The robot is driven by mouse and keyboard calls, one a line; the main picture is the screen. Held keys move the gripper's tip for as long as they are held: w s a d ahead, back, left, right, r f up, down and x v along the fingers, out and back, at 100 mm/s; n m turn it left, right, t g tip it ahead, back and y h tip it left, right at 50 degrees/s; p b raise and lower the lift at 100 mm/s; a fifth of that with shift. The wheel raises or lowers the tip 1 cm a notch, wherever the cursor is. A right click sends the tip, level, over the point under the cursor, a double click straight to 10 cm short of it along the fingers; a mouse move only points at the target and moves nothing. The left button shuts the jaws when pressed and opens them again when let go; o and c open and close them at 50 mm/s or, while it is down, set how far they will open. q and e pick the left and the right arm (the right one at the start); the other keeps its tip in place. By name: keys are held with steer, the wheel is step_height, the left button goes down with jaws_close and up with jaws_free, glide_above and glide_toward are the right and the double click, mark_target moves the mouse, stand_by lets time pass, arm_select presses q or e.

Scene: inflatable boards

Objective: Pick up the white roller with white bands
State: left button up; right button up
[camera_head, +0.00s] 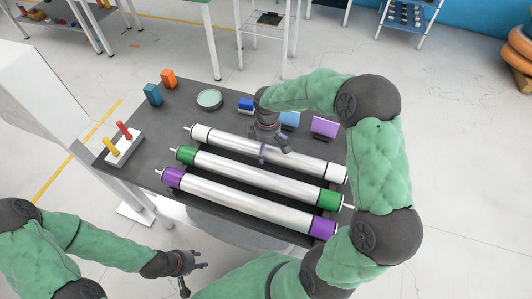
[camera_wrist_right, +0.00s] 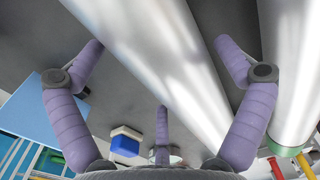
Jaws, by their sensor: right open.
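The white roller with white bands (camera_head: 228,142) is the rearmost of the rollers on the dark table and lies at a slant. My right gripper (camera_head: 273,151) is above its middle, fingers pointing down and spread. In the right wrist view the silver roller body (camera_wrist_right: 165,60) passes between the spread purple fingers of my right gripper (camera_wrist_right: 160,62), with no clear grip on it. My left gripper (camera_head: 195,277) is low at the front, off the table, with its fingers apart and empty.
The green-banded roller (camera_head: 255,175) lies close in front, and the purple-banded roller (camera_head: 245,205) is nearest. Behind stand a round dish (camera_head: 209,99), blue box (camera_head: 246,105), purple box (camera_head: 324,127), teal box (camera_head: 153,94) and orange box (camera_head: 169,79). A small holder (camera_head: 122,150) is left.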

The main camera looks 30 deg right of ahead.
steer(key=shift+f, duration=0.1)
steer(key=shift+c, duration=0.3)
steer(key=c, duration=1.4)
steer(key=shift+c, duration=0.7)
